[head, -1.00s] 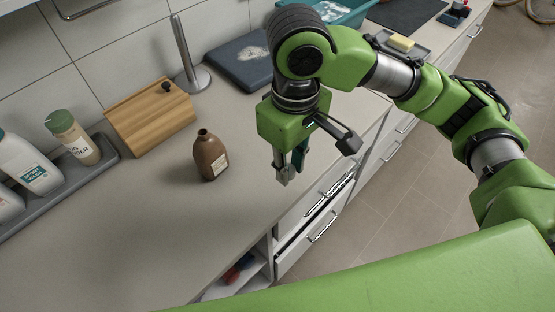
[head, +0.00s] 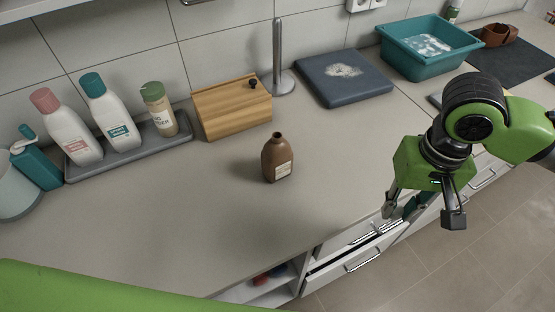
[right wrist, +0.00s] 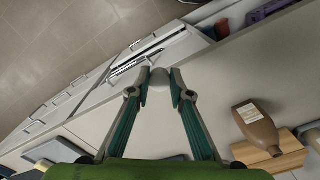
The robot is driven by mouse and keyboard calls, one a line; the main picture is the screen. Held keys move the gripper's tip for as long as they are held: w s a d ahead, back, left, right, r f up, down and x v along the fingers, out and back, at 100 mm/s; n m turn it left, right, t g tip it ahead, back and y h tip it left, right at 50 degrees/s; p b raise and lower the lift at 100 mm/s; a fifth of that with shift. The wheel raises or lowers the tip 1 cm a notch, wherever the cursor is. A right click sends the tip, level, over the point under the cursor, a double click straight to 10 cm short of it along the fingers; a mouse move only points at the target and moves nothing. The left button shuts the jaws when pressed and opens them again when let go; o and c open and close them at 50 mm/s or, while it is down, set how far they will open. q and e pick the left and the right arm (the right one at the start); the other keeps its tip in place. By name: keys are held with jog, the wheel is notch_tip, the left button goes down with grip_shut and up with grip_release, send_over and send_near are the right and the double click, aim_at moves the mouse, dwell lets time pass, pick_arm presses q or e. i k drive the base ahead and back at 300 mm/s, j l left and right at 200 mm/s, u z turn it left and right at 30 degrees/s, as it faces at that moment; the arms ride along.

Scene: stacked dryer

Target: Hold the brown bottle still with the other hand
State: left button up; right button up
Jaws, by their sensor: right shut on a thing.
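The brown bottle (head: 277,163) stands upright on the counter, its neck open at the top and a pale label on its front. It also shows in the right wrist view (right wrist: 258,127), off to the right of my fingers. My right gripper (head: 421,210) is over the counter's front edge, well to the right of the bottle and not touching it. In the right wrist view its fingertips close on a small, pale grey rounded thing (right wrist: 160,79), which I cannot identify. My left gripper is not in view, and nothing holds the bottle.
A wooden box (head: 232,108) and a grey tray (head: 130,150) with several bottles stand behind. A paper-towel post (head: 278,60), a dark board (head: 345,85) and a teal basin (head: 430,50) are at the back. The counter around the bottle is clear. A drawer (head: 350,255) stands open below.

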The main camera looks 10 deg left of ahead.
aim_at(276, 154)
jog(key=i+l, duration=0.1)
jog(key=l, duration=1.65)
jog(key=i+l+u, duration=0.1)
jog(key=u, duration=1.4)
